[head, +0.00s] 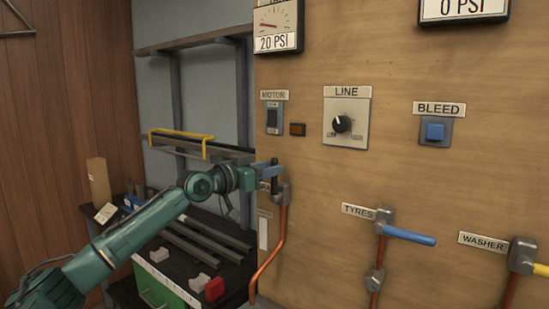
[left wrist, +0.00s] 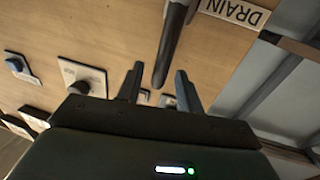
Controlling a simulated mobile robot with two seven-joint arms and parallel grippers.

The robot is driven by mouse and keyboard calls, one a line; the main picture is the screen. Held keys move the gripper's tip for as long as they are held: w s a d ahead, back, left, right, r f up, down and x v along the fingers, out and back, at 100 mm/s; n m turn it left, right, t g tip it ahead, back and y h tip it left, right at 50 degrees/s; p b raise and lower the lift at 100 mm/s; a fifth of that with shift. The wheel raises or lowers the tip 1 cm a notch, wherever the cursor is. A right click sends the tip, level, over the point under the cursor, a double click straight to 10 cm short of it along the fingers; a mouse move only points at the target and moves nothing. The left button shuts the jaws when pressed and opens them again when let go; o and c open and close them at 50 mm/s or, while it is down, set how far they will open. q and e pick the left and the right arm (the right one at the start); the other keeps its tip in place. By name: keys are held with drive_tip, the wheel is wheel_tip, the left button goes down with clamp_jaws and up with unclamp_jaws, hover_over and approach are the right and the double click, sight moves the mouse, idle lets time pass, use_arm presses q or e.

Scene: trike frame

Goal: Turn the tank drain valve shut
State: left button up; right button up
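The drain valve sits at the left edge of the wooden panel in the head view, its body (head: 281,193) on top of a copper pipe. In the left wrist view its dark lever (left wrist: 170,50) comes down from the top edge beside a DRAIN label (left wrist: 232,10). My left gripper (head: 266,176) is at the valve in the head view and partly hides it. In the left wrist view the gripper (left wrist: 160,84) is open, with the lever's end between its two fingers and a gap on each side. My right gripper is in neither view.
To the right on the panel are a TYRES valve (head: 408,236) with a blue lever, a yellow-handled WASHER valve (head: 525,258), a LINE knob (head: 342,124) and a blue BLEED button (head: 435,131). A dark bench (head: 190,228) with bars and small blocks stands below my left arm.

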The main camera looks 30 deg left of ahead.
use_arm(q)
drive_tip(key=shift+x, duration=1.3)
drive_tip(key=shift+c, duration=0.4)
clamp_jaws()
